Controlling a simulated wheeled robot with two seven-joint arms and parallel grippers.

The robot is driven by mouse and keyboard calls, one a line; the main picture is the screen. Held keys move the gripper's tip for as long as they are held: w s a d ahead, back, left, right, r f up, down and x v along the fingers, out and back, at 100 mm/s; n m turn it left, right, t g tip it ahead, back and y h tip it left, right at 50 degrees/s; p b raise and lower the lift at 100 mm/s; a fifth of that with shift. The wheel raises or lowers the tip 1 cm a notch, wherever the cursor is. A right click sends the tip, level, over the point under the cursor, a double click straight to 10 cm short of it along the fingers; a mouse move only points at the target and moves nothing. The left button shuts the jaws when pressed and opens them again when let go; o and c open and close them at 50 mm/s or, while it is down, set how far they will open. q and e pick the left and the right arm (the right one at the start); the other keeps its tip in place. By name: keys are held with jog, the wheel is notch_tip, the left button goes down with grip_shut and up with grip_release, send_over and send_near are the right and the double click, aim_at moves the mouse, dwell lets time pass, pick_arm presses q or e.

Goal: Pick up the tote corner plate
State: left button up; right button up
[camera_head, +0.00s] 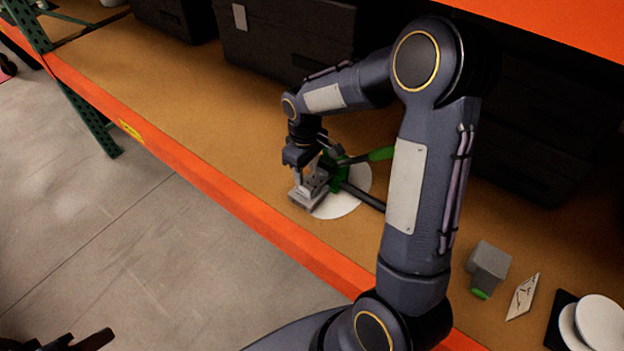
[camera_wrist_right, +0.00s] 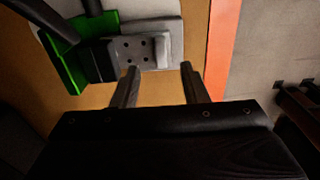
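The tote corner plate appears to be the grey metal piece with several dark holes and a raised edge (camera_wrist_right: 135,50) in the right wrist view. In the head view its grey shape (camera_head: 307,196) lies on the shelf near the orange front beam, partly hidden by my gripper. My right gripper (camera_wrist_right: 159,67) is open, with its two fingers apart and nothing between them. The grey piece is just beyond the fingertips, mostly toward the left finger. A dark shape at the bottom left of the head view looks like my left gripper (camera_head: 84,341); its fingers are unclear.
A green tool with dark bars (camera_head: 338,174) lies against the grey piece, over a white disc (camera_head: 342,204). To the right are a grey block (camera_head: 489,262), a diamond-shaped card (camera_head: 523,297) and white discs (camera_head: 601,322). Black cases (camera_head: 285,35) stand behind. An orange beam (camera_head: 215,183) edges the shelf.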

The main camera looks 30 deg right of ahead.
aim_at(306, 186)
notch_tip(306, 186, down, 5)
jog(key=shift+f+p, duration=0.2)
jog(key=shift+p, duration=0.2)
jog(key=shift+c, duration=0.3)
grip_shut()
